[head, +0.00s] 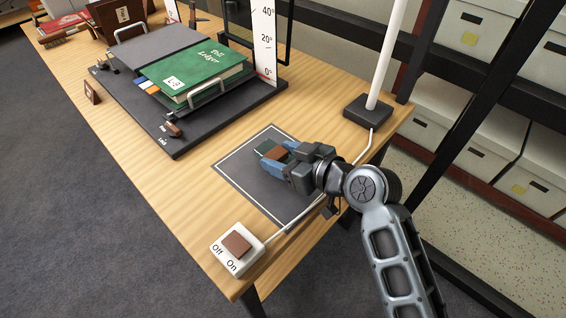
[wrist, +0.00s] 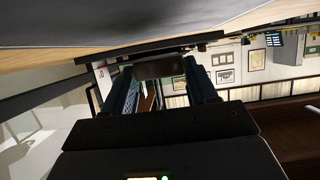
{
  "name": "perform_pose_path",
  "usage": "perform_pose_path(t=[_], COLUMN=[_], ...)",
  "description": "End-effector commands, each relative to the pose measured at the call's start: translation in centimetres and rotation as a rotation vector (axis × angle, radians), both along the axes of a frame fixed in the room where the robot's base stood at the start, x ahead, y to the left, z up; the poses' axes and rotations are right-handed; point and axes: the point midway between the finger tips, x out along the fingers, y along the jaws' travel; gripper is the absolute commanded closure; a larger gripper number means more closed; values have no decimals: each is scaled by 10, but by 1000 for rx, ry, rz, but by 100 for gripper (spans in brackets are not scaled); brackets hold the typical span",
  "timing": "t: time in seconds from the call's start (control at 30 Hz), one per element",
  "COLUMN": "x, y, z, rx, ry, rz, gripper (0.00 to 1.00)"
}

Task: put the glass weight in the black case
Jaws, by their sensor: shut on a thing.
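My gripper (head: 276,156), with blue finger pads, is shut on a small block (head: 265,147) low above a dark mat. The block looks dark green at its end, with a brown patch between the fingers. In the wrist view the held block (wrist: 160,67) shows dark brown between the two fingers. I cannot tell for sure that it is the glass weight. No thing that is clearly the black case can be made out in either view.
The dark mat (head: 232,169) has a white border. A white switch box (head: 218,256) stands at the near corner; its cable runs past my gripper to the lamp base (head: 362,112). A green ledger (head: 205,68) lies on a black stand (head: 174,148) farther back. Bare wood surrounds the mat.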

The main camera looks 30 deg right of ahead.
Motion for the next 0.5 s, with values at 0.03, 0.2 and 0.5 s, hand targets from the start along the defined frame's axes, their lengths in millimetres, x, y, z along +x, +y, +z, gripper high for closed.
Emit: perform_pose_path(t=[0.03,0.2,0.5], x=[0,0,0], y=[0,0,0], z=[-9,-25,-26], rx=[2,1,0], ry=[3,1,-1], rz=[-2,0,0], gripper=[82,82,82])
